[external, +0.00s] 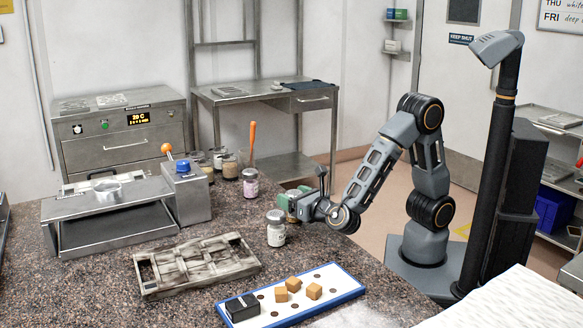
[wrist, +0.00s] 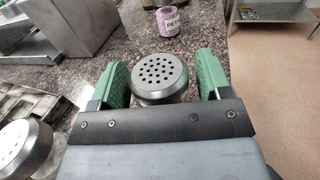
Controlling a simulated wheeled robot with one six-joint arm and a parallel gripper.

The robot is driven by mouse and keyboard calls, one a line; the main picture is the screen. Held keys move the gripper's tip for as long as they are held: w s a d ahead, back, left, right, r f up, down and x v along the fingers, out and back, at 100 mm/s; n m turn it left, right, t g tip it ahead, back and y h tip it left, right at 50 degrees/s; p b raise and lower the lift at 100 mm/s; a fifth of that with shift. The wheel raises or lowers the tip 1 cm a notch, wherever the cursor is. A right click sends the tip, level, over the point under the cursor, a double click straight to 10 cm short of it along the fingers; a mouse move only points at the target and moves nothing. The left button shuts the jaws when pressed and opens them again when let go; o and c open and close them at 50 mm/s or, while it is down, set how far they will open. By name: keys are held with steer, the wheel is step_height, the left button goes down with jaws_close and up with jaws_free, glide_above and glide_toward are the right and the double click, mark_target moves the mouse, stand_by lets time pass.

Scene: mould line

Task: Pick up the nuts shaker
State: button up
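My gripper (wrist: 163,72) is open, with one green finger on each side of a shaker (wrist: 160,76) that has a grey, perforated lid. The lid lies between the fingers, with a gap on the right and almost none on the left; contact is unclear. In the external view my gripper (external: 290,203) is low over the counter, and hides most of that shaker. A second shaker (external: 276,230) with a pale label stands upright just in front; its lid also shows at the wrist view's lower left (wrist: 22,147). I cannot read either label, so I cannot tell which holds nuts.
A purple-labelled jar (external: 250,182) stands beyond the gripper, with several jars behind it. A slatted grey frame (external: 195,264) and a blue-edged white tray (external: 322,296) with brown cubes and a black block lie in front. A metal stand (external: 112,215) is at left.

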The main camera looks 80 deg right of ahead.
steer(key=c, duration=0.8)
